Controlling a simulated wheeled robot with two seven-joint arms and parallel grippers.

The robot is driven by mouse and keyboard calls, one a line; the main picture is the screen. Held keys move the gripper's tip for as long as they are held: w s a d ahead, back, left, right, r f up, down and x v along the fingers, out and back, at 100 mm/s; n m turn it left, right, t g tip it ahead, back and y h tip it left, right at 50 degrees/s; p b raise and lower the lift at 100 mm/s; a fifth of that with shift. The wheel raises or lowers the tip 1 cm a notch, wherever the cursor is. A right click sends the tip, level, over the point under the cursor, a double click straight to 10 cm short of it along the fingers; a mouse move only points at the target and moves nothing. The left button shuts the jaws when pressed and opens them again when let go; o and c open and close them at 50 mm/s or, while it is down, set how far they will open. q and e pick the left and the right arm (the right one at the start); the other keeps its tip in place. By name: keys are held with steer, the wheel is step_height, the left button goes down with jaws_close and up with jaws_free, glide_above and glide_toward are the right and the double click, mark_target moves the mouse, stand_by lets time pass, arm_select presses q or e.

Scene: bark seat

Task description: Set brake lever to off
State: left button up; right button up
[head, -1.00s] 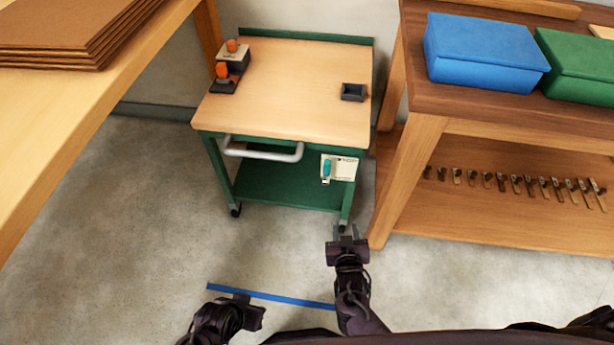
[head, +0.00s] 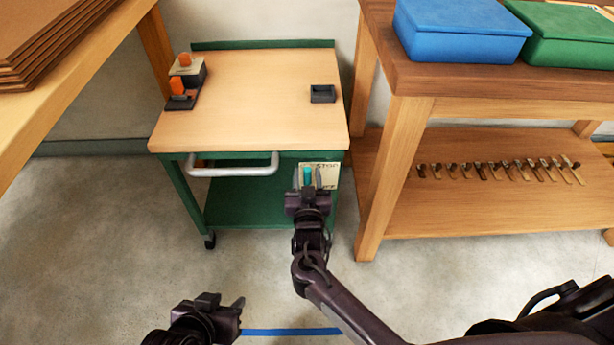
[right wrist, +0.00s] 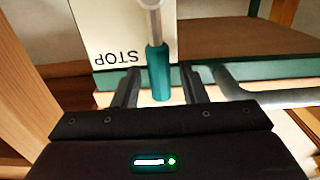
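The brake lever has a teal grip (right wrist: 158,75) on a grey shaft and sits on a cream plate (right wrist: 110,35) at the cart's front. The plate's word STOP reads upside down in the right wrist view. The grip (head: 308,177) points toward the plate's STOP end. My right gripper (head: 307,182) is open, with one finger on each side of the grip; gaps show beside it in the right wrist view (right wrist: 161,90). My left gripper (head: 228,304) is low in the head view, away from the cart, and its opening is unclear.
The green cart has a wooden top (head: 250,100) and a grey push handle (head: 235,168) left of the plate. A black tray (head: 322,94) and an orange-knobbed device (head: 183,85) stand on it. A wooden bench (head: 450,85) stands close on the right, another table on the left.

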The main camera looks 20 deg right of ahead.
steer(key=shift+w+d, duration=0.15)
steer(key=shift+w, duration=0.3)
jaws_close()
